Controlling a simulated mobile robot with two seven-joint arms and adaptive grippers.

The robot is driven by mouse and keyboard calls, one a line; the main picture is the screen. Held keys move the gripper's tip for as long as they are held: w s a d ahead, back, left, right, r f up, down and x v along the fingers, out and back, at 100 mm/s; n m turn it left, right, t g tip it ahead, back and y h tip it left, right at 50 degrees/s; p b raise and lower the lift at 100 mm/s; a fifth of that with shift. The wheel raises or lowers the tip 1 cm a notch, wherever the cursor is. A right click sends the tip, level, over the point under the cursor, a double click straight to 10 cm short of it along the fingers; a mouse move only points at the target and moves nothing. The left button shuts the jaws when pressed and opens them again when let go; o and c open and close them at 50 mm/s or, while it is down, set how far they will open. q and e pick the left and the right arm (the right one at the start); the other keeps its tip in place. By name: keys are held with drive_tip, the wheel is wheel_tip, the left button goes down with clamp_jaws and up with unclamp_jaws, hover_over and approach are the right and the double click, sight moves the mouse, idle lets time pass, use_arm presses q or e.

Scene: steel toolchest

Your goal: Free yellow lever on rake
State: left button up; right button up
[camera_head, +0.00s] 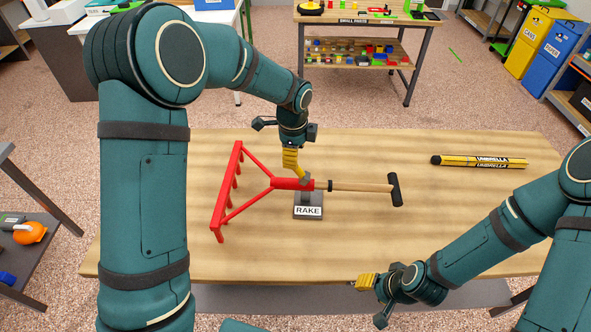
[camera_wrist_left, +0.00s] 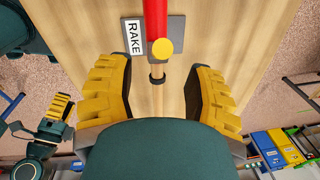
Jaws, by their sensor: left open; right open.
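The rake has a red toothed head (camera_head: 230,190), a wooden handle (camera_head: 360,187) and a black end grip (camera_head: 395,190). It rests on a dark stand (camera_head: 308,199) labelled RAKE. A small yellow lever (camera_head: 301,172) shows beside the red socket. In the left wrist view the lever's round yellow end (camera_wrist_left: 163,49) lies over the stand, just beyond the fingertips. My left gripper (camera_head: 291,160) is above the rake, its ridged yellow fingers open on either side of the handle and apart from it. My right gripper (camera_head: 366,281) is open and empty near the table's front edge.
A yellow and black umbrella tube (camera_head: 480,161) lies at the table's right. The wooden table (camera_head: 440,225) is otherwise mostly clear. A shelf bench (camera_head: 358,62) and yellow and blue bins (camera_head: 535,42) stand beyond it.

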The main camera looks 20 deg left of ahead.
sight(298, 171)
use_arm(q)
drive_tip(key=f, duration=0.7)
drive_tip(key=shift+w+f+b, duration=0.3)
drive_tip(key=shift+w+b, duration=0.05)
drive_tip(key=shift+w, duration=0.05)
clamp_jaws()
